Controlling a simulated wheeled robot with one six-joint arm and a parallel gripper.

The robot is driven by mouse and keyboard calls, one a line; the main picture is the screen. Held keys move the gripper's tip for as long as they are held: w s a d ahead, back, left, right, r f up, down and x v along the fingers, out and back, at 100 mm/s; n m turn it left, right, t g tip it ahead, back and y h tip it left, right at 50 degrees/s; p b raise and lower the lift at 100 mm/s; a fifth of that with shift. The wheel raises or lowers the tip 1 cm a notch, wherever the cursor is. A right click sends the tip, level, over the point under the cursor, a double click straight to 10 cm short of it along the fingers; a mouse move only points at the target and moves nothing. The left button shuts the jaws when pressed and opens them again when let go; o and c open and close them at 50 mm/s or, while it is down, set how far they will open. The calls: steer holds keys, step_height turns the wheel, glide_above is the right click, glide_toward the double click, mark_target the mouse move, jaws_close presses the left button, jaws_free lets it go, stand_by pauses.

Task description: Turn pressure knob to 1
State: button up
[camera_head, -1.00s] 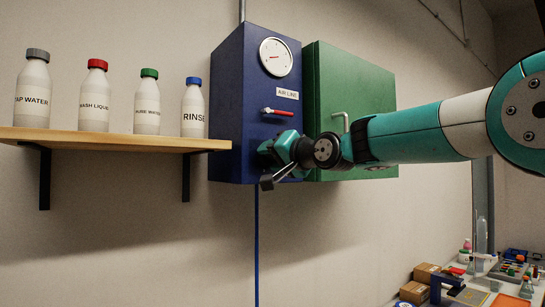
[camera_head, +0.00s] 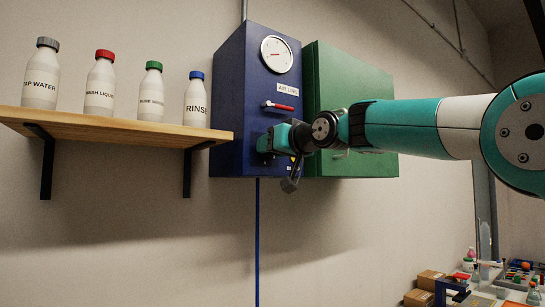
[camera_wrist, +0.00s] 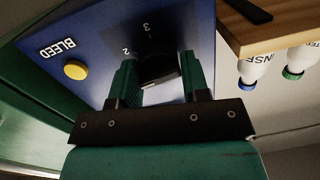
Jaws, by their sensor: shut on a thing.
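The blue AIR LINE box (camera_head: 229,105) hangs on the wall, with a round gauge and a red-handled valve on its front. In the wrist view a dark round pressure knob (camera_wrist: 160,66) sits on the blue panel, with the numbers 3 and 2 printed around it. My gripper (camera_wrist: 158,76) has one finger on each side of the knob and is shut on it. The 1 mark is not visible, and I cannot read the knob's pointer. In the head view my gripper (camera_head: 266,143) is at the lower front of the box and hides the knob.
A yellow BLEED button (camera_wrist: 75,69) is near the knob. The red-handled valve (camera_head: 280,106) is just above my gripper. A green cabinet (camera_head: 350,85) adjoins the box on the right. A wooden shelf (camera_head: 120,127) with several bottles ends close on the left.

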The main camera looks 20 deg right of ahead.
steer(key=shift+f+n+h+b, duration=0.1)
steer(key=shift+n+h+b, duration=0.3)
steer(key=shift+n+b, duration=1)
steer(key=shift+n+p, duration=0.45)
steer(key=shift+n, duration=0.15)
steer(key=o, duration=0.9)
steer(key=shift+s, duration=0.1)
steer(key=b+v, duration=0.6)
steer(key=v, duration=1.1)
steer(key=shift+s+d, duration=0.1)
steer(key=shift+d, duration=0.1)
